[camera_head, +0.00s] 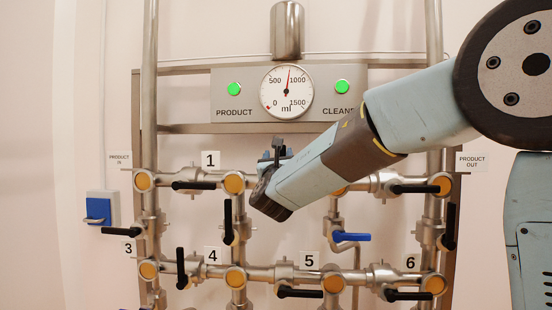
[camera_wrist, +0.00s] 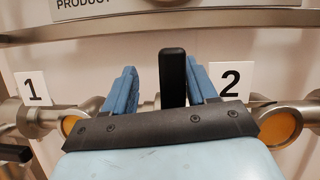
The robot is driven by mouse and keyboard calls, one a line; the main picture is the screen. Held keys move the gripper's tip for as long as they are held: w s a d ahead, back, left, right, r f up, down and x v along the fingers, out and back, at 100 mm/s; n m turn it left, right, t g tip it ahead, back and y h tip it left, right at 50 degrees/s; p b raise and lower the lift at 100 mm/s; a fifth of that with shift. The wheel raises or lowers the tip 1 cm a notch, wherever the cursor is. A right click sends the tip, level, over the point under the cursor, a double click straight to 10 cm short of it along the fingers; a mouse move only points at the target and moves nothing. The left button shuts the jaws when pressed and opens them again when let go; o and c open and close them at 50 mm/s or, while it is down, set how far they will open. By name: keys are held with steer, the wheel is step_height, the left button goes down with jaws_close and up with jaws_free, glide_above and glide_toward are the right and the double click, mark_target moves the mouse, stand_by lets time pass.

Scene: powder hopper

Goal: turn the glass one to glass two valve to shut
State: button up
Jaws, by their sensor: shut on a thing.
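The valve between glass one (camera_head: 233,182) and glass two has a black lever handle (camera_wrist: 172,75). The handle stands upright, crosswise to the horizontal pipe, in the wrist view. My gripper (camera_wrist: 165,85) has its blue fingers on either side of the handle and is shut on it. In the head view my gripper (camera_head: 276,156) is at the upper pipe row, and my arm hides the valve body and most of glass two. Orange glass one (camera_wrist: 69,125) and glass two (camera_wrist: 280,128) flank the gripper in the wrist view, by labels 1 (camera_wrist: 34,88) and 2 (camera_wrist: 231,82).
Other black levers surround the work area, including one left of glass one (camera_head: 194,185) and one below it (camera_head: 229,222). A blue lever (camera_head: 350,237) is below my arm. The gauge panel (camera_head: 240,100) with two green lamps is above.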

steer(key=shift+s, duration=0.1)
steer(key=v, duration=1.3)
steer(key=shift+s+f, duration=0.2)
steer(key=shift+s, duration=0.1)
